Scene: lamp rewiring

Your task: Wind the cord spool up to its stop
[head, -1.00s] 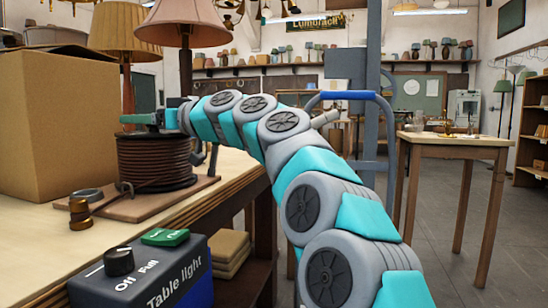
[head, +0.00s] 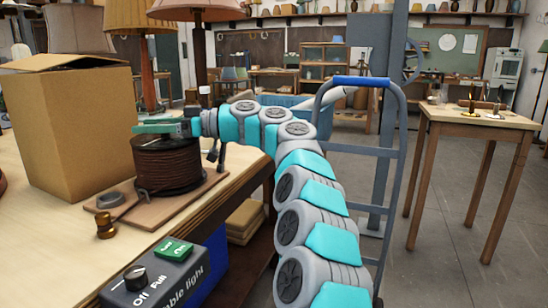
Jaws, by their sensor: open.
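The cord spool (head: 166,167) is wound with dark brown cord and stands upright on a wooden board (head: 205,189) on the workbench. A loose stretch of cord runs from its lower front over the board. My gripper (head: 150,128) is at the top of the spool, its teal-green fingers pointing left. It is open. I cannot tell whether the fingers touch the spool's top, and any crank or handle there is hidden by the gripper. My arm reaches in from the lower right.
A cardboard box (head: 75,140) stands left of the spool. A small brass piece (head: 105,225) and a grey ring (head: 109,200) lie in front. A "Table light" control box (head: 165,275) is nearest. A hand truck (head: 395,160) stands right of my arm. Open floor lies at right.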

